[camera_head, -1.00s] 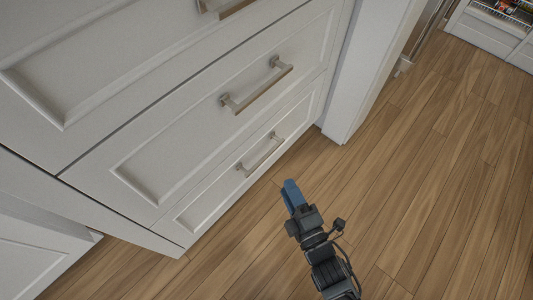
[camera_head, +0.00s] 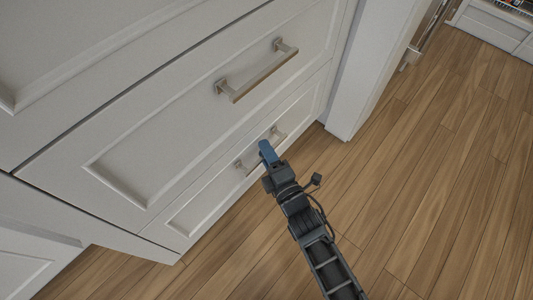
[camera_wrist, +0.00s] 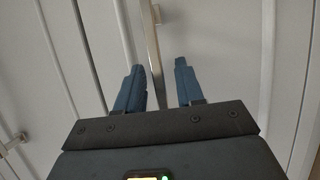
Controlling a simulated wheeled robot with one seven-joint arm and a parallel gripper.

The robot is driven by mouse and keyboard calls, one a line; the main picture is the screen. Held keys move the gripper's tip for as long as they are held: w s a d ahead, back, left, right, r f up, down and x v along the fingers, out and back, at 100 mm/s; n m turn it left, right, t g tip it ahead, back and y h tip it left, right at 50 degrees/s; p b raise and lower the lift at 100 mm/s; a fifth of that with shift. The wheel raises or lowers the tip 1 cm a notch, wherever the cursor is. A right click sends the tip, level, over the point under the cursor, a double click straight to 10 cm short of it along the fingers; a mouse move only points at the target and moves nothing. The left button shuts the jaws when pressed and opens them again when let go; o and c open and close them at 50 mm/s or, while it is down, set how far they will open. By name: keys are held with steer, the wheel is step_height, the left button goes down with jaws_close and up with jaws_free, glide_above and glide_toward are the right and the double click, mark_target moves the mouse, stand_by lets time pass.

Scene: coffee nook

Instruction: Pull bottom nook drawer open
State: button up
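The bottom nook drawer (camera_head: 208,205) is a white panelled front, shut, lowest in the cabinet in the head view. Its metal bar handle (camera_head: 277,134) is partly hidden behind my gripper (camera_head: 265,150), which is at the handle's middle. In the wrist view, my gripper (camera_wrist: 159,85) has its two blue fingers apart. The handle bar (camera_wrist: 150,45) runs lengthwise into the gap between them, with one finger on each side. I cannot tell whether either finger touches the bar.
The drawer above, with its own bar handle (camera_head: 257,72), is shut. A white upright panel (camera_head: 372,70) stands right of the drawers. The wooden floor (camera_head: 430,150) in front and to the right is clear. Another handle (camera_wrist: 12,145) shows at the wrist view's left.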

steer(key=shift+c, duration=0.3)
jaws_close()
stand_by(0.4)
